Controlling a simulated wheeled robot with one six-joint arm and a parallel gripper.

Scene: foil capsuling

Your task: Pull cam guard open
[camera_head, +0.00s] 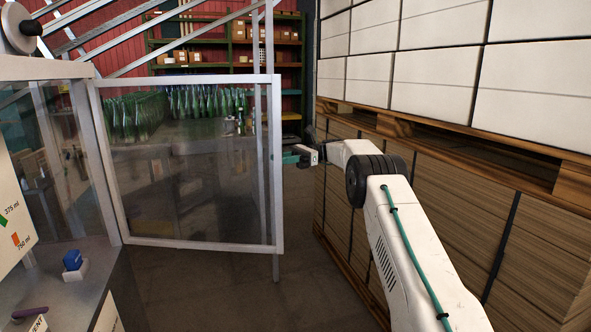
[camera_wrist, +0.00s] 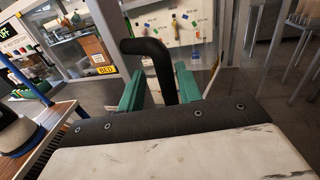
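The cam guard (camera_head: 190,165) is a clear panel in a pale metal frame. In the head view it stands swung out from the machine's corner at its left edge, across the floor gap. My gripper (camera_head: 300,156) is at the guard's right edge, about mid-height. In the wrist view my gripper (camera_wrist: 158,92) has its two green fingers apart, with a black bent handle (camera_wrist: 150,50) between them. The handle lies close to the right finger, and a gap shows at the left finger. Whether a finger touches it is hard to tell.
Pallets of white boxes (camera_head: 530,90) and brown stacked cartons (camera_head: 450,210) stand close on the right of my arm. A machine counter (camera_head: 60,290) with a blue block (camera_head: 72,260) is at left. Green bottles stand behind the guard. Dark floor lies below it.

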